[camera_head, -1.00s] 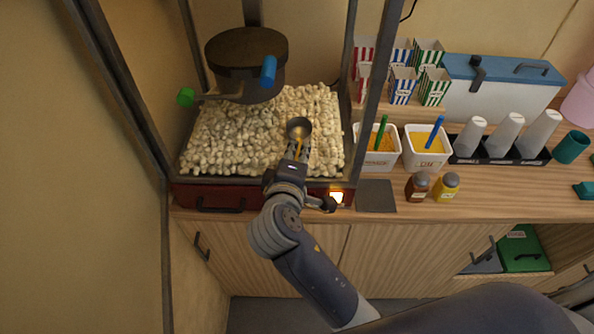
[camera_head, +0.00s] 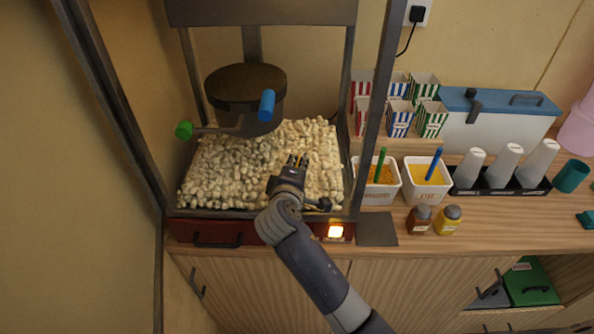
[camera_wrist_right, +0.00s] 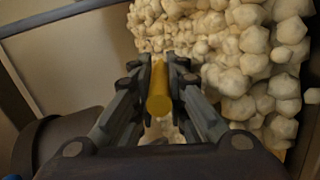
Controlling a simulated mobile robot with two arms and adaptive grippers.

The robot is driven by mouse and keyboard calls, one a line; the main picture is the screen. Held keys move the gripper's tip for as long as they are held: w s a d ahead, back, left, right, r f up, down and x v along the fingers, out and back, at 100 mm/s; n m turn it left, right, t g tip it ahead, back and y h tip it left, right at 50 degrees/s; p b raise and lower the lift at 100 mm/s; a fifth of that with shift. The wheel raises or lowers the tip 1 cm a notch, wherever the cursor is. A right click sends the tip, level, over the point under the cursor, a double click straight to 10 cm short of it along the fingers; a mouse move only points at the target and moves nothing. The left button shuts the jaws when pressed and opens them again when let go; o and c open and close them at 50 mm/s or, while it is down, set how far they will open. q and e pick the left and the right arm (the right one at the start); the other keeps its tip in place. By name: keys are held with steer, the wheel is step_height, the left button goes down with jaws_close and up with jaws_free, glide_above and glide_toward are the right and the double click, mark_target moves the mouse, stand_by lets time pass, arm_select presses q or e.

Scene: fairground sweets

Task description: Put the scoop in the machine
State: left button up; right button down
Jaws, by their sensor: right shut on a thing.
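The popcorn machine (camera_head: 265,231) stands at the left, its bed filled with popcorn (camera_head: 230,170). My right gripper (camera_head: 297,162) is inside the machine, over the front right part of the popcorn. It is shut on the scoop, whose yellow handle (camera_wrist_right: 159,98) shows between the fingers in the right wrist view. The scoop's bowl does not show in either current view; I cannot tell whether it is in the popcorn. My left gripper is out of view.
A dark kettle (camera_head: 245,82) with blue and green handles hangs above the popcorn. A frame post (camera_head: 373,110) stands right of my arm. Tubs, two shakers (camera_head: 418,218), striped boxes and a cup rack (camera_head: 500,190) line the counter at the right.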

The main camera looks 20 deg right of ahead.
steer(key=shift+f, duration=0.3)
stand_by(0.5)
steer(key=c, duration=1.5)
jaws_free()
steer(key=v, duration=1.2)
